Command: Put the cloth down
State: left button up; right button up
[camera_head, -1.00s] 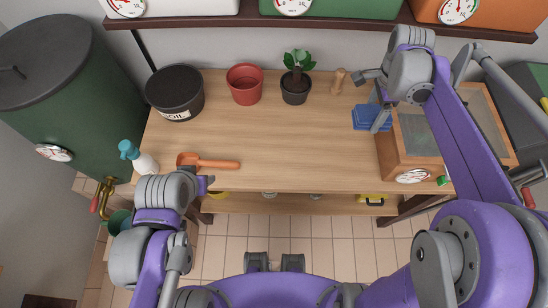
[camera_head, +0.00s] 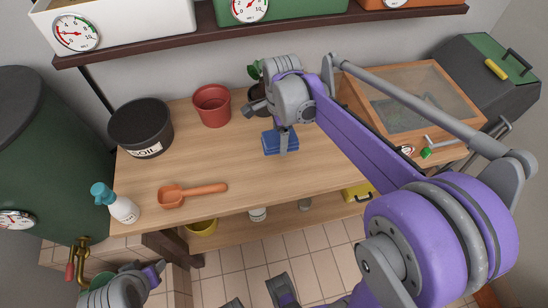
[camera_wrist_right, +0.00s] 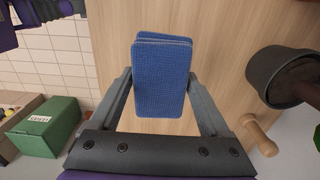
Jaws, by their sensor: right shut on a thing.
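The folded blue cloth (camera_head: 272,143) is over the wooden bench (camera_head: 215,160), in front of the dark plant pot. My right gripper (camera_head: 284,140) holds it from above. In the right wrist view the cloth (camera_wrist_right: 162,85) sits between the two grey fingers of my right gripper (camera_wrist_right: 162,92). I cannot tell whether its underside touches the bench top. My left gripper (camera_head: 152,274) is low at the left, off the bench's front edge and away from the cloth. Its fingers are too unclear to read.
A soil pot (camera_head: 140,128), a red pot (camera_head: 212,106) and a plant pot (camera_head: 256,96) line the back. A wooden glazed box (camera_head: 400,85) stands right. A wooden peg (camera_wrist_right: 258,135) is near the plant pot. The bench middle is clear.

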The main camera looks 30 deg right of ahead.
aim_at(279, 159)
notch_tip(279, 159, down, 4)
jog(key=shift+d+r, duration=0.1)
jog(key=shift+f+b, duration=0.3)
jog(key=shift+f, duration=1.55)
jog(key=shift+f, duration=0.15)
jog(key=o, duration=1.2)
jog(key=shift+c, duration=0.2)
